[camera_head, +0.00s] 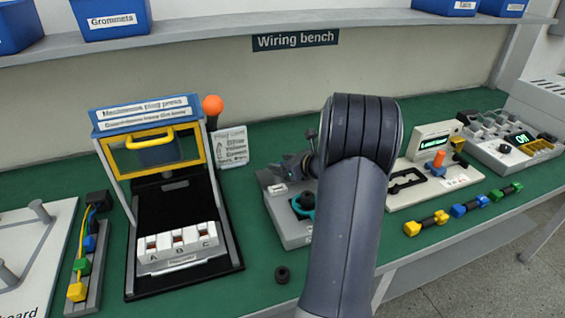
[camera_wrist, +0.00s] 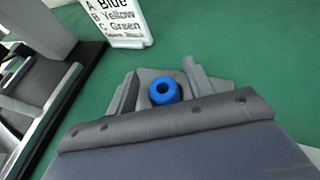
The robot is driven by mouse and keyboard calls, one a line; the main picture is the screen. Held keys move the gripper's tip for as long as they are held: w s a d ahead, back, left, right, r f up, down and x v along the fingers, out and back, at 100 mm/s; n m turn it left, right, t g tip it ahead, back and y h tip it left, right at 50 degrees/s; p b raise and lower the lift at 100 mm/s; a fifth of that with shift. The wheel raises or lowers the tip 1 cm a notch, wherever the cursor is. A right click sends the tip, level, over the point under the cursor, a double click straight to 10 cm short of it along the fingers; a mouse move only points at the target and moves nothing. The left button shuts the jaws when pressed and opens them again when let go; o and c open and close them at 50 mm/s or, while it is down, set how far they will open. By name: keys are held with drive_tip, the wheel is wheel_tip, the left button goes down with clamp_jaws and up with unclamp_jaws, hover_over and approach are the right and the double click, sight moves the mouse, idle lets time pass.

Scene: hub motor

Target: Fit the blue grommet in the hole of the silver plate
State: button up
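The blue grommet (camera_wrist: 164,92), a short ring with a dark centre hole, sits between the two fingers of my gripper (camera_wrist: 162,92) in the wrist view. In the head view my gripper (camera_head: 301,165) is beside my arm's large joint, over the rear of a grey fixture with a teal ring (camera_head: 303,204). The grommet cannot be made out there. I cannot clearly identify the silver plate or its hole; my arm hides part of the fixture.
A yellow-and-blue press (camera_head: 152,140) stands left, with a white card (camera_head: 232,147) beside it. A black ring (camera_head: 282,274) lies on the mat near the front. Coloured connectors (camera_head: 465,208) and a tester (camera_head: 430,165) are on the right. A shelf (camera_head: 200,38) runs behind.

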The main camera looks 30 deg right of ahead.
drive_tip(key=shift+o, duration=0.2)
drive_tip(key=v, duration=1)
drive_tip(key=shift+s+d+r+p, duration=0.15)
drive_tip(key=shift+s+p, duration=0.15)
drive_tip(key=shift+s, duration=0.1)
